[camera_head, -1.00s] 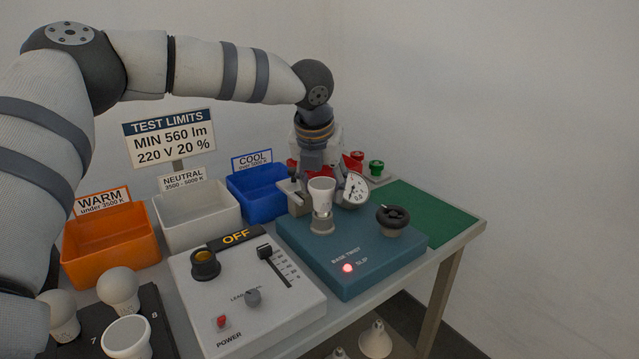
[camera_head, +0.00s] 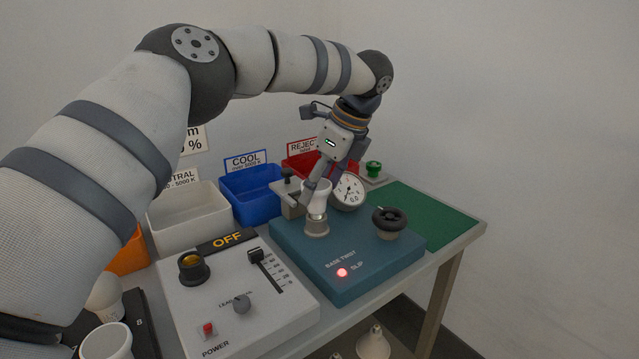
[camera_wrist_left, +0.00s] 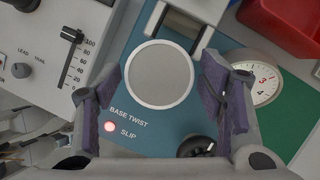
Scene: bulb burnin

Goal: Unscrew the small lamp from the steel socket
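The small lamp (camera_head: 317,197) is white with a flat round face. It stands upright in the steel socket (camera_head: 317,227) on the teal base twist unit (camera_head: 375,267). The wrist view shows its grey face (camera_wrist_left: 160,75) from above, and it hides the socket there. My left gripper (camera_head: 322,188) reaches down over the lamp from behind. Its fingers are open, one on each side of the lamp's face, with a visible gap on both sides in the wrist view.
A round dial gauge (camera_head: 347,191) and a black handwheel (camera_head: 390,221) stand close to the socket. A red slip light (camera_head: 342,272) is lit. The control box (camera_head: 235,300) shows OFF. Blue (camera_head: 252,195) and red bins stand behind. The green mat (camera_head: 430,215) is clear.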

